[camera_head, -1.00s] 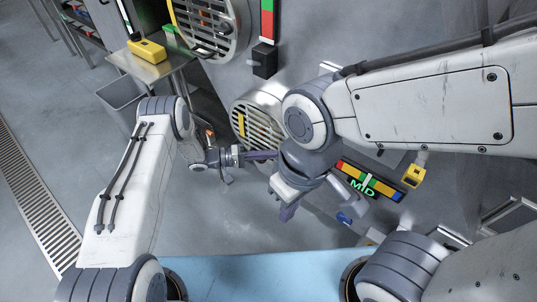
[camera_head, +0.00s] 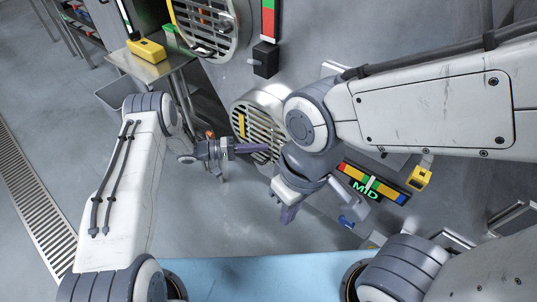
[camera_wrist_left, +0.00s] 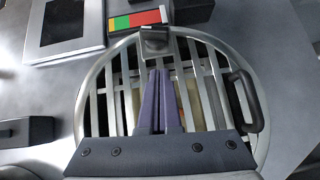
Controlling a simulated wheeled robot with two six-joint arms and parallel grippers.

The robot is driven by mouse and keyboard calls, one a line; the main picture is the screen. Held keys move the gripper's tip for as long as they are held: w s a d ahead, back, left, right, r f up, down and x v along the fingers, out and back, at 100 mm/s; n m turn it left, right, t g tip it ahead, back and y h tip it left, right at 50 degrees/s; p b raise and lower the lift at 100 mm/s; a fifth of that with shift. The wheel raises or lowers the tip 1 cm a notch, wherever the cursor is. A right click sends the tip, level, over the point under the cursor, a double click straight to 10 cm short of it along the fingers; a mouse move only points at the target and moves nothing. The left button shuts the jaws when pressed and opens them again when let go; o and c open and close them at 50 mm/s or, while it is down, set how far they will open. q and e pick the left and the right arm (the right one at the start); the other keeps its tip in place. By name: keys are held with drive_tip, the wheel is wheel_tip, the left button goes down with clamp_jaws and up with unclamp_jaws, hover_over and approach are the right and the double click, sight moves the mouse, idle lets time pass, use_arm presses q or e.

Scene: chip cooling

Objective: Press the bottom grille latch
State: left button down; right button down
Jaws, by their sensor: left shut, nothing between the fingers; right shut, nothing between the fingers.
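The lower round grille (camera_head: 240,122) is slatted, with a yellow patch, and my right arm hides part of it in the head view. In the left wrist view the grille (camera_wrist_left: 97,105) fills the middle, with a dark latch (camera_wrist_left: 154,40) at its top rim and a dark handle (camera_wrist_left: 250,100) at its right. My left gripper (camera_head: 266,148) is shut and empty, its purple fingers in front of the grille. In the left wrist view its fingertips (camera_wrist_left: 158,73) lie just below the latch; I cannot tell whether they touch the grille. My right gripper (camera_head: 287,214) is shut and empty, lower right.
An upper round grille (camera_head: 208,30) is at the top. A MID colour bar (camera_head: 372,183) and a yellow-tagged part (camera_head: 420,178) lie right of my right gripper. A metal table (camera_head: 160,65) holds a yellow box (camera_head: 147,50). Open floor lies below the left gripper.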

use_arm(q)
drive_tip(key=s+a+r+p, duration=0.1)
drive_tip(key=a, duration=0.8)
drive_tip(key=shift+a+r, duration=0.15)
drive_tip(key=shift+r, duration=0.25)
drive_tip(key=shift+s, duration=0.1)
